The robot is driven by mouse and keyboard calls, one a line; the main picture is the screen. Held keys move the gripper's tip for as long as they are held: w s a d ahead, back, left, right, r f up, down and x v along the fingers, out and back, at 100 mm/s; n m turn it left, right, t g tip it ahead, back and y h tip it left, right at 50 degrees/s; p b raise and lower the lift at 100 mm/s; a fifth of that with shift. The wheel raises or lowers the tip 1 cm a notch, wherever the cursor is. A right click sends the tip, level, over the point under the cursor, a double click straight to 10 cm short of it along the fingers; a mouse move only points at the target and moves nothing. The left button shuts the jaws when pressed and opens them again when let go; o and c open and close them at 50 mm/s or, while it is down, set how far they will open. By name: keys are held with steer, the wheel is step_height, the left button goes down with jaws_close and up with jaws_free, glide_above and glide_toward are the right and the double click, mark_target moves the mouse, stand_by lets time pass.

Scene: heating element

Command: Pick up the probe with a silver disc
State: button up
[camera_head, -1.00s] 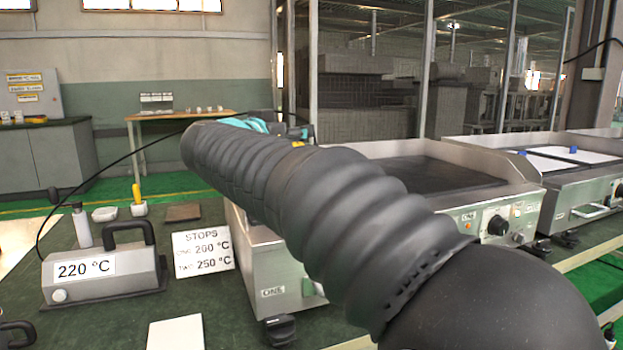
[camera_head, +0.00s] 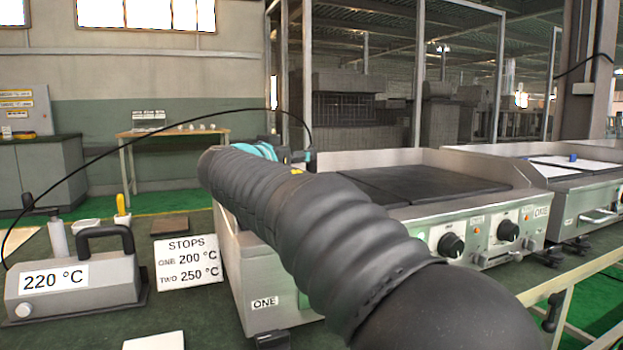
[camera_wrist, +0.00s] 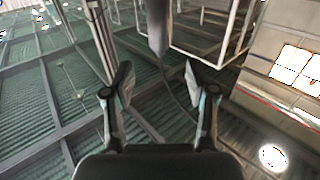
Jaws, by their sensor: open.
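A black cable (camera_head: 105,153) arches from the meter reading 220 °C (camera_head: 72,284) across to the far end of my arm. My gripper (camera_wrist: 157,75) is open in the wrist view, its two fingers apart. A grey rounded rod (camera_wrist: 157,25) shows beyond and between the fingertips, with a thin cable trailing below it. I cannot tell whether it is the probe or whether a finger touches it. No silver disc can be made out. In the head view my arm hides most of the gripper.
A sign with stops (camera_head: 187,262) stands beside the meter, with a bottle (camera_head: 58,238) and a yellow-handled tool (camera_head: 122,212) behind. Griddle ONE (camera_head: 262,270) lies behind my arm. Another griddle (camera_head: 575,195) is at the right. A white card (camera_head: 155,341) lies in front.

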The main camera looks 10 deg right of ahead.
steer(key=shift+p+x, duration=0.45)
steer(key=shift+x, duration=3.25)
steer(key=shift+s, duration=0.1)
jaws_close()
